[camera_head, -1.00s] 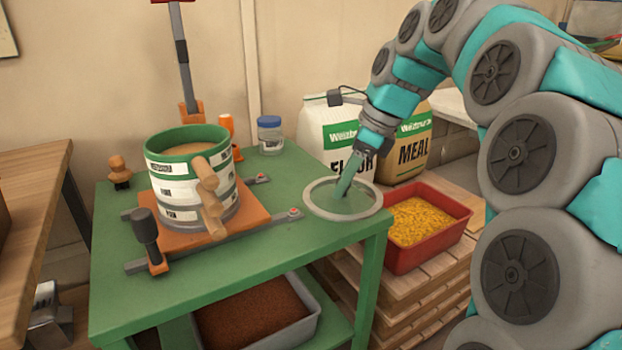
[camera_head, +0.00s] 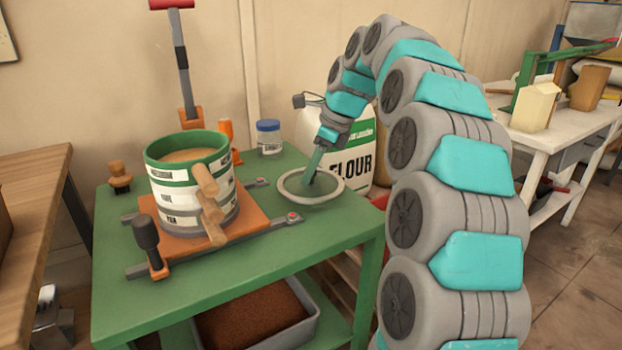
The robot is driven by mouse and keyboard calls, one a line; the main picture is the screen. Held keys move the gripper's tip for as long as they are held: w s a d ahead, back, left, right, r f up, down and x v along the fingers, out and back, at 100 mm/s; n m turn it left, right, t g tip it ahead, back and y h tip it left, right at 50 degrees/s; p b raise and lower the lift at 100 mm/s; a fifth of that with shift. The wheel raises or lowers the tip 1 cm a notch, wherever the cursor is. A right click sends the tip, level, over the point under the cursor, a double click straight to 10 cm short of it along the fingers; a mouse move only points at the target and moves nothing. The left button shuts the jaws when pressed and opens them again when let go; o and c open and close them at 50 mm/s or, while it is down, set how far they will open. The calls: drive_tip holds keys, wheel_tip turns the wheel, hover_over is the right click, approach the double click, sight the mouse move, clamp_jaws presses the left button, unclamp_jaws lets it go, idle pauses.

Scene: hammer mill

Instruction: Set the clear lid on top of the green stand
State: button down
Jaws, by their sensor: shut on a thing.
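The clear lid (camera_head: 331,196) is a round disc with a pale grey rim, and green shows through its middle. My gripper (camera_head: 316,165) comes down from the upper right and is shut on the lid at its centre. The lid lies roughly level over the back right part of the green stand (camera_head: 270,255), a table-like frame with a flat top. I cannot tell whether the lid touches the top or hovers just above it. The exact grip on the lid is too small to make out.
A sieve stack (camera_head: 187,190) with a green rim stands on an orange base (camera_head: 165,238) left of the lid. A blue-capped jar (camera_head: 269,137) stands behind. A flour bag (camera_head: 350,150) is close behind my gripper. A tray of brown grain (camera_head: 255,315) sits on the lower shelf.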

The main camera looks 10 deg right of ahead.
sight(327, 184)
drive_tip(key=shift+f, duration=1.15)
drive_tip(key=c, duration=0.6)
unclamp_jaws()
drive_tip(key=shift+f, duration=0.15)
drive_tip(key=v, duration=1)
drive_tip(key=shift+p+v, duration=0.85)
drive_tip(key=shift+v, duration=0.35)
